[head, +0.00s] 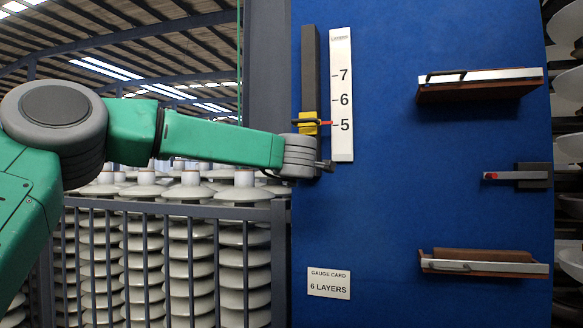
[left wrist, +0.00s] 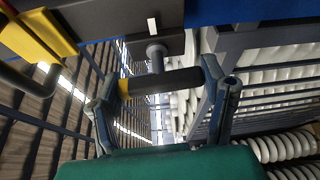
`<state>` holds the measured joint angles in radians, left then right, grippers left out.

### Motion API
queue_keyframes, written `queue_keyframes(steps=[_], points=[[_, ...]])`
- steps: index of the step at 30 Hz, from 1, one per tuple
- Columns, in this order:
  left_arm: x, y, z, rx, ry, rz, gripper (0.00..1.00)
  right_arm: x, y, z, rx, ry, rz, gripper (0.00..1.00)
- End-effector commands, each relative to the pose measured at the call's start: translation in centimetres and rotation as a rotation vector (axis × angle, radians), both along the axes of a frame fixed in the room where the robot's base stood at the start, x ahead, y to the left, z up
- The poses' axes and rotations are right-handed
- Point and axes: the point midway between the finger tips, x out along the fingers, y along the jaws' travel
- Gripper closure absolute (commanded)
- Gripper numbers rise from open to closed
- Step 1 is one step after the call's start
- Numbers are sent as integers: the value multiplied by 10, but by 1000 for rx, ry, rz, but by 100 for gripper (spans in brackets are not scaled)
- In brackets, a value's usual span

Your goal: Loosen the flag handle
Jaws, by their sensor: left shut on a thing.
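The flag handle (left wrist: 165,80) is a short dark bar with a yellow end, on a grey shaft below a dark block, in the left wrist view. My left gripper (left wrist: 160,86) has one finger at each end of this bar and is shut on it. In the head view my left gripper (head: 312,164) is at the lower end of a dark vertical rail (head: 309,70), and the handle is mostly hidden there. A yellow slider (head: 308,128) with a red pointer sits on the rail just above the gripper. The pointer is at about 5 on the white scale (head: 341,95).
A gauge card (head: 328,284) reading "6 LAYERS" is on the blue panel (head: 400,200). Two wooden shelves (head: 480,92) (head: 485,270) and a red-tipped bracket (head: 518,176) are on its right side. White insulator stacks (head: 190,240) stand behind bars at the left.

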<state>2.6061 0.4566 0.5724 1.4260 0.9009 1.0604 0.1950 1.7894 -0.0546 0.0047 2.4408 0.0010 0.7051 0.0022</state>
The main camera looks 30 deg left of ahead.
Motion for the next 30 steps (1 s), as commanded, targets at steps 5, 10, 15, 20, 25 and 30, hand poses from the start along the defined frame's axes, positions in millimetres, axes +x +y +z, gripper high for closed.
queue_keyframes(steps=[5,10,15,20,25,30], points=[[1,1,-6,-3,11,2,63,0,0,0,0,0,0,60],[1,1,-6,-1,10,1,14,0,0,0,0,0,0,60],[0,0,-4,0,6,0,14,0,0,0,0,0,0,60],[-7,-6,-1,1,4,-1,14,-3,0,0,0,-2,0,60],[-33,-25,0,3,4,-3,14,-3,0,0,0,-3,0,60],[-63,-46,-1,2,6,-2,14,-3,-1,0,0,-3,0,60]])
